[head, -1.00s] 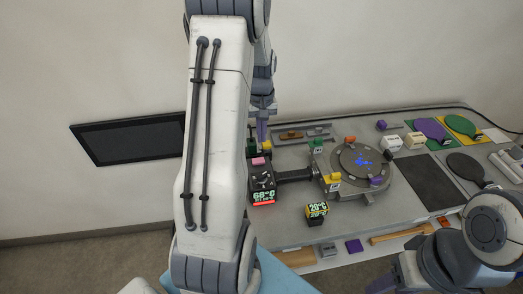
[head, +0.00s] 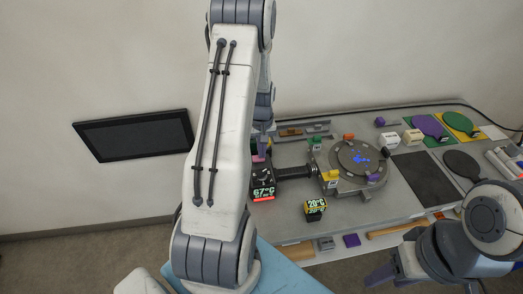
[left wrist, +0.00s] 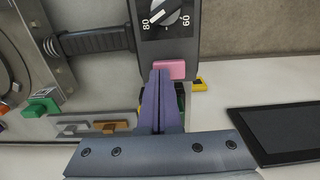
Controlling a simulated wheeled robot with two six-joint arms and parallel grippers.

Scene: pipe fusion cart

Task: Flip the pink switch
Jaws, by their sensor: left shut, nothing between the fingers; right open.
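The pink switch (left wrist: 168,69) sits on the end of a dark grey box with a dial, seen in the left wrist view. In the head view the pink switch (head: 259,158) is partly hidden behind my left gripper and arm. My left gripper (left wrist: 161,76) is shut and empty, its purple fingertips overlapping the lower edge of the pink switch. I cannot tell whether they touch it. In the head view my left gripper (head: 263,147) is over the back of the box. My right gripper (head: 382,274) is open at the lower right, away from the box.
The box has a dial (left wrist: 165,10) and a display (head: 264,191) reading 67°C. A second display block (head: 315,208) reads 20°C. A round turntable (head: 357,160) stands to the right. Green, yellow and orange blocks are nearby. A black panel (head: 134,135) is at the left.

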